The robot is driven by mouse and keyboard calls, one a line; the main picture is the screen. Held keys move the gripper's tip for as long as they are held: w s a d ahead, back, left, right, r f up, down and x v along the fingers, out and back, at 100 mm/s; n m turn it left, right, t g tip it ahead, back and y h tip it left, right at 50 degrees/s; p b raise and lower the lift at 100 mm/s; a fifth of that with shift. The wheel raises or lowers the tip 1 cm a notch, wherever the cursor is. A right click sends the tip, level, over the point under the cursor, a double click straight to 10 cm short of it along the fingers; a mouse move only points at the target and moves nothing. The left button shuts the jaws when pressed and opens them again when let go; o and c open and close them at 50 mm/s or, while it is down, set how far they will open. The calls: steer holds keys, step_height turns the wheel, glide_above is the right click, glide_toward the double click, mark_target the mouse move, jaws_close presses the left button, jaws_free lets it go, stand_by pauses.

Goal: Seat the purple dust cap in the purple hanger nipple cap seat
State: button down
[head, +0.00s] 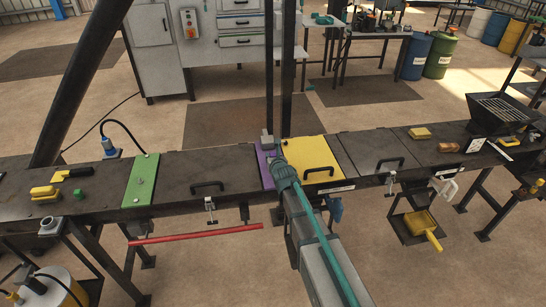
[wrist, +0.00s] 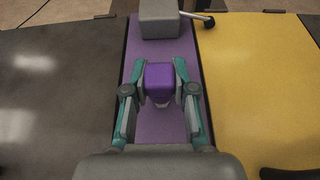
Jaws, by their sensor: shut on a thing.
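The purple dust cap (wrist: 158,78) shows in the wrist view as a small block with a bright purple top. My gripper (wrist: 159,86) is shut on it, with one grey and teal finger on each side. The cap is over the middle of a purple panel (wrist: 150,55). A paler, narrower part shows just below the cap, and I cannot tell whether it belongs to the cap or to a seat. The hanger nipple cap seat cannot be made out. In the head view my arm covers much of the purple panel (head: 263,162) and hides the cap.
A grey block (wrist: 160,20) with a black-knobbed lever (wrist: 205,19) stands at the panel's far end. A flat yellow panel (head: 306,152) lies to the right and a dark plate (head: 205,168) with a handle to the left. A green panel (head: 141,180) is further left.

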steer(key=shift+f, duration=0.95)
steer(key=c, duration=0.9)
jaws_free()
steer(key=shift+o, duration=0.2)
steer(key=v, duration=1.2)
